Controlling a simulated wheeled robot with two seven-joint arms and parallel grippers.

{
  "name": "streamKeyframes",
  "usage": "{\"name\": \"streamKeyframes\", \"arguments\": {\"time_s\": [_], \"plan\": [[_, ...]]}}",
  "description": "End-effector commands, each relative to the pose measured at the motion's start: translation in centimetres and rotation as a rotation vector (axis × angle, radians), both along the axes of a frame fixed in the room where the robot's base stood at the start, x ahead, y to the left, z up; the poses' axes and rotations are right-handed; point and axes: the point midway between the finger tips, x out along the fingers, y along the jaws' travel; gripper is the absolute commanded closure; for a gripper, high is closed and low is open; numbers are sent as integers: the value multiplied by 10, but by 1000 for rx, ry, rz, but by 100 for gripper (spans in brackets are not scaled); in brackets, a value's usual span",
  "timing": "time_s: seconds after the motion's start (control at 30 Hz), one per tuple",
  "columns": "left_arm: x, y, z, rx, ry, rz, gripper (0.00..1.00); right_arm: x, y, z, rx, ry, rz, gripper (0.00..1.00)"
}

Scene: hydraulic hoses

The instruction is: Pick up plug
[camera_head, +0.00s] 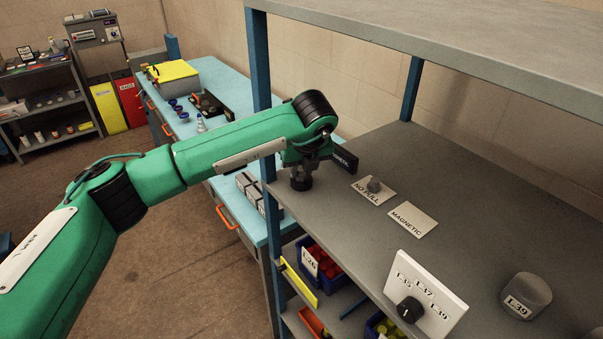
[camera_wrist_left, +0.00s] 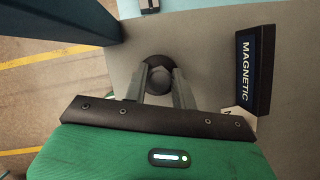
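My left gripper (camera_head: 301,172) points down over the near left edge of the grey shelf top. A dark round plug (camera_head: 301,184) stands directly under it. In the left wrist view the plug (camera_wrist_left: 158,72) lies between the two fingers (camera_wrist_left: 159,85) of my gripper. The fingers flank its smaller middle part, and I cannot tell whether they press on it. The plug looks upright and rests at shelf level. My right gripper is not in view.
A dark "MAGNETIC" sign (camera_wrist_left: 254,70) stands close beside the gripper. A flat "MAGNETIC" card (camera_head: 412,219), a white label panel (camera_head: 425,290) with a black knob, and a grey L-39 block (camera_head: 527,295) are on the shelf. A blue post (camera_head: 258,60) rises left of the gripper.

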Motion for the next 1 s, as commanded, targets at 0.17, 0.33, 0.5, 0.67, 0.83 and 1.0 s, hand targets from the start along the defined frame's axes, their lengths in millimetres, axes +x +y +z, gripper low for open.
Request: {"name": "streamKeyframes", "arguments": {"time_s": [0.17,0.33,0.5,0.67,0.83,1.0], "plan": [[0,0,1,0,0,0,100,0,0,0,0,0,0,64],[0,0,1,-1,-1,0,100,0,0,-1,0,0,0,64],[1,0,12,0,-3,1,100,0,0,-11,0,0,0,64],[1,-1,40,-2,-6,1,100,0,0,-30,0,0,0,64],[0,0,71,0,-3,0,100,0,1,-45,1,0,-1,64],[0,0,92,1,-2,-1,100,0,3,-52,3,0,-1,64]]}}
